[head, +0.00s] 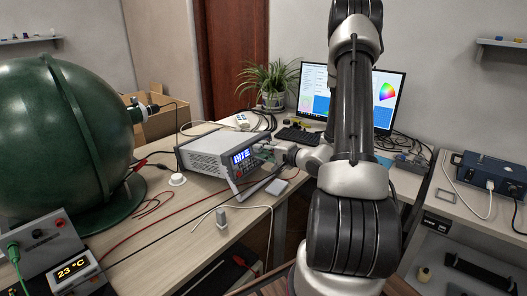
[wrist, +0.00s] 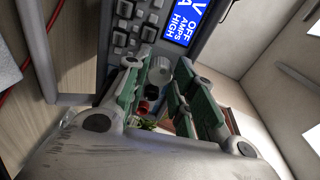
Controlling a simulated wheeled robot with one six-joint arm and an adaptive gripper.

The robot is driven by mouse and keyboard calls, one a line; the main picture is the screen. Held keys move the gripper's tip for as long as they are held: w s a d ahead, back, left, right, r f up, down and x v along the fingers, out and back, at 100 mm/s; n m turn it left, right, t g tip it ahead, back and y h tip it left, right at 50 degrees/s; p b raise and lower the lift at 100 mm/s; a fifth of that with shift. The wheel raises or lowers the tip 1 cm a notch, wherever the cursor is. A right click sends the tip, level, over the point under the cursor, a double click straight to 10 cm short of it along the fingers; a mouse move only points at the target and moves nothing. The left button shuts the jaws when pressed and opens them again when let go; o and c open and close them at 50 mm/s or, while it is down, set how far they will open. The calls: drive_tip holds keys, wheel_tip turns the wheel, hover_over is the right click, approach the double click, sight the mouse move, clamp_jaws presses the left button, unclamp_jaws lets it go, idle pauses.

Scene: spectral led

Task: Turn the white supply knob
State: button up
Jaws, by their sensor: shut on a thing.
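The power supply (head: 207,150) is a light grey bench box on the desk, tilted up on a front stand. Its front panel faces right and has a lit blue display (head: 241,156). In the wrist view the display (wrist: 185,22) reads OFF, AMPS, HIGH, beside several grey buttons. In the head view my gripper (head: 271,152) is at the panel, and the knob is hidden.
A large green sphere (head: 60,135) stands at the left, near a 23 °C display unit (head: 74,271). Red and black cables cross the desk. A monitor (head: 313,82), keyboard and plant are behind. A blue box (head: 487,172) sits on the right bench.

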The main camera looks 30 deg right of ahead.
drive_tip(key=shift+f+n, duration=0.1)
drive_tip(key=shift+n, duration=1.6)
drive_tip(key=o, duration=1)
drive_tip(key=shift+o, duration=0.2)
drive_tip(key=shift+s, duration=0.1)
drive_tip(key=v, duration=1.2)
drive_tip(key=shift+d+f, duration=0.1)
drive_tip(key=shift+f, duration=0.05)
